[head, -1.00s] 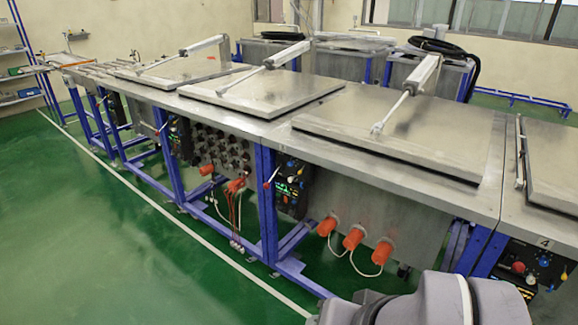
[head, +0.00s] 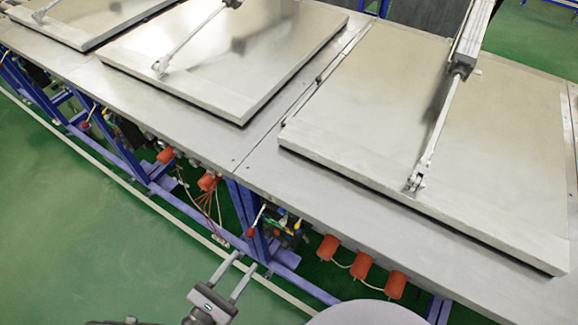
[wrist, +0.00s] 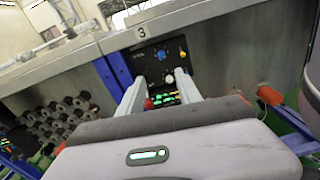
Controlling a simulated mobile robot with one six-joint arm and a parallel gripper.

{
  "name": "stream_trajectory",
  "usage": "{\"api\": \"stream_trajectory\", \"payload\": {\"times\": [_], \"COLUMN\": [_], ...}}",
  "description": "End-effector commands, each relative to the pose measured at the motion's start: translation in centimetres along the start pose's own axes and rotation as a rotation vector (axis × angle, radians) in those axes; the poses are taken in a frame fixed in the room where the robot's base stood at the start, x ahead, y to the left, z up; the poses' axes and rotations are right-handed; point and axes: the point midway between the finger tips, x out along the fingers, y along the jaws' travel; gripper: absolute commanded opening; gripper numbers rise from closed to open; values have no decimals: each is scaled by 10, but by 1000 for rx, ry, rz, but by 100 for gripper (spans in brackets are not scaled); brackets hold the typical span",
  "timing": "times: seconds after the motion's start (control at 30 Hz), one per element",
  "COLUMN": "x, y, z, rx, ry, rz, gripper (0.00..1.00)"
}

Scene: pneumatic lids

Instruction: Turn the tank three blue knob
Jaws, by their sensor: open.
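The tank three control panel (wrist: 157,62) is dark, under a "3" label in the wrist view. A red knob and green-lit displays show between the fingers. In the head view my gripper (head: 247,259) is low, left of the panel (head: 283,228), which is mostly hidden under the table edge; the blue knob cannot be made out there.
The steel table (head: 225,150) overhangs the panel, with flat lids (head: 420,150) on top. Blue frame legs (head: 250,220) stand left of the panel. Orange plugs with cables (head: 360,265) jut out to its right. Green floor (head: 90,230) is open in front.

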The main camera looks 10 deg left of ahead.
Motion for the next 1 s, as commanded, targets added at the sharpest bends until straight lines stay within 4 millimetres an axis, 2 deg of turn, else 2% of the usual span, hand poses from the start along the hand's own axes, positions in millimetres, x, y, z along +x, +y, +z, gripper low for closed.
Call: {"api": "stream_trajectory", "payload": {"times": [0.07,0.13,0.4,0.6,0.8,1.0], "x": [8,24,108,153,171,172], "y": [0,-1,-1,-1,0,0], "z": [-2,-3,-3,-3,-2,-1], "rx": [-6,-5,-3,-2,-2,-2], "ry": [-5,-5,-3,-2,-1,-1], "rz": [8,4,-1,0,3,4], "gripper": [41,41,41,41,41,41]}}
